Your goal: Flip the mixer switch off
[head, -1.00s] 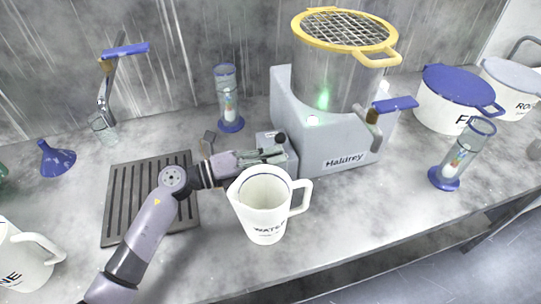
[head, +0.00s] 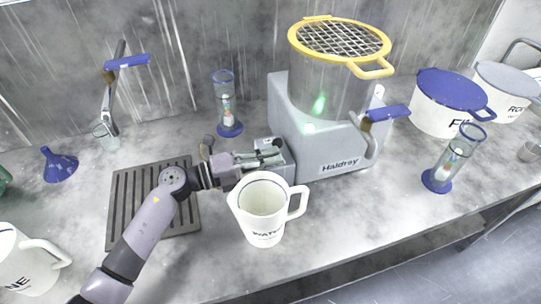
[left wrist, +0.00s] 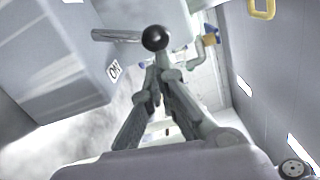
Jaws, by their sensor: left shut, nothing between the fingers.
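The grey mixer (head: 345,148) marked "Haldrey" stands at the back, with a small green light (head: 319,104) glowing on it. At its lower left is a small grey switch box (head: 286,172). A switch lever with a black ball tip (head: 277,142) shows there, and the ball (left wrist: 156,38) is large in the left wrist view. An "ON" label (left wrist: 114,71) is on the grey body to its left. My left gripper (head: 280,157) is shut and empty at the box. Its fingertips (left wrist: 158,66) appear just below the ball; I cannot tell whether they touch.
A white water jug (head: 262,212) stands close in front of my left gripper. A slotted dark drain plate (head: 122,205) lies under the left arm. An hourglass-like tube (head: 226,105) stands behind it.

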